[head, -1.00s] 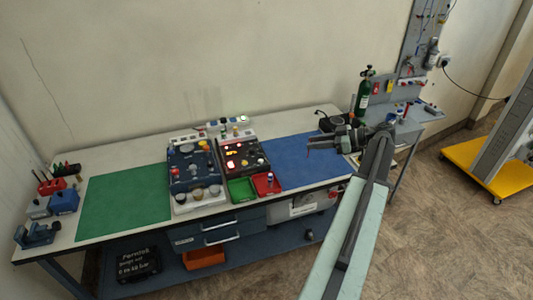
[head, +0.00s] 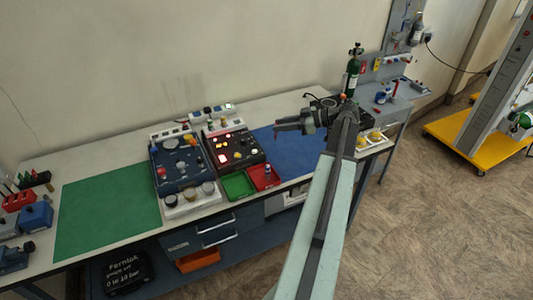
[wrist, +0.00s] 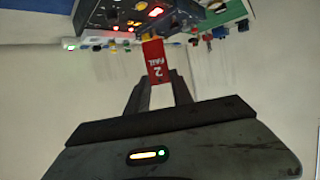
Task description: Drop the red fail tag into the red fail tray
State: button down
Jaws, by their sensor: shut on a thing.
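The red fail tag (wrist: 154,62), marked "2 FAIL", is held between the fingertips of my gripper (wrist: 157,85) in the wrist view. In the head view my gripper (head: 278,126) is raised over the blue mat, above and slightly right of the red tray; the tag is too small there to make out clearly. The red fail tray (head: 259,183) sits at the bench's front edge. A small blue and red item (head: 267,170) stands in or just behind it; I cannot tell which.
A green tray (head: 238,186) touches the red tray's left side. The panel with lit red displays (head: 230,150) stands behind both trays. The blue mat (head: 300,158) to the right is mostly clear. A green cylinder (head: 352,72) stands at the back right.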

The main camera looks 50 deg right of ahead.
jog(key=shift+m+h, duration=0.5)
jog(key=shift+h, duration=0.1)
jog(key=w+a+f+b, duration=0.1)
jog(key=f+b, duration=0.1)
jog(key=f, duration=0.1)
jog(key=w+a+f+b, duration=0.1)
jog(key=f+b, duration=0.1)
jog(key=f, duration=0.1)
jog(key=w+a+f+b, duration=0.1)
jog(key=f+b, duration=0.2)
jog(key=f, duration=0.1)
jog(key=shift+w+a, duration=0.15)
jog(key=shift+w+r+t, duration=0.1)
jog(key=shift+r+t, duration=0.05)
jog(key=shift+t, duration=0.15)
notch_tip(320, 180, down, 6)
jog(key=b, duration=0.5)
jog(key=shift+b, duration=0.35)
jog(key=c, duration=1)
grip_release()
jog(key=shift+c, duration=0.2)
jog(key=shift+r, duration=0.1)
